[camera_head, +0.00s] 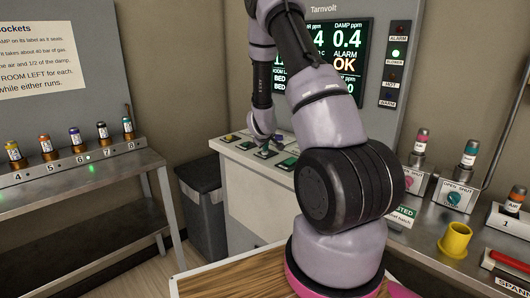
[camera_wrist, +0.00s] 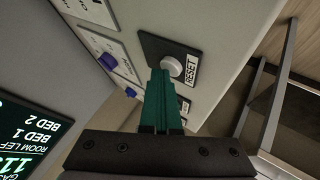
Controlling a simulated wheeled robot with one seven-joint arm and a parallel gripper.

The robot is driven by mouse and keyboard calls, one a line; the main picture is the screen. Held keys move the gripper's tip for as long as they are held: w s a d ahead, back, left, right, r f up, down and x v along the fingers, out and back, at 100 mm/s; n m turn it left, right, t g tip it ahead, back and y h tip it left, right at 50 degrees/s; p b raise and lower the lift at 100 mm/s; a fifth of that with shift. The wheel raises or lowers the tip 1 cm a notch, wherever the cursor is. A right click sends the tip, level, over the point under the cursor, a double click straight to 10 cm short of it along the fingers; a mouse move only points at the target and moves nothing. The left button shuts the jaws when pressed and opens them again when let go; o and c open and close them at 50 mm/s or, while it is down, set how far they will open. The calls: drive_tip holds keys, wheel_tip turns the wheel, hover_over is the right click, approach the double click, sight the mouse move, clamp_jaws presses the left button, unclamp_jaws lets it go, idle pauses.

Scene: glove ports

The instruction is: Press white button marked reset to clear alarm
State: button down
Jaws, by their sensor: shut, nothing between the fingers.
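The white round button (camera_wrist: 173,66) sits on a dark plate with a white label (camera_wrist: 191,69) reading RESET, on the sloped console top. My gripper (camera_wrist: 160,74) is shut and empty, with its teal fingers pointing at the console. In the wrist view its tips overlap the lower left edge of the button; I cannot tell whether they touch it. In the head view my arm reaches down to the pale console (camera_head: 252,188), and the button cannot be made out there. The display (camera_head: 346,62) reads ALARM OK.
Other controls share the console, including a blue-purple knob (camera_wrist: 108,61). A lamp panel (camera_head: 394,66) shows a green light by BLOWER. A grey bin (camera_head: 203,212) stands left of the console. A metal bench (camera_head: 75,180) with several small bottles is at left; a yellow cup (camera_head: 456,240) is at right.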

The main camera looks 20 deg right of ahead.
sight(265, 153)
drive_tip(key=shift+f, duration=0.45)
drive_tip(key=shift+s, duration=0.1)
drive_tip(key=shift+r, duration=3.4)
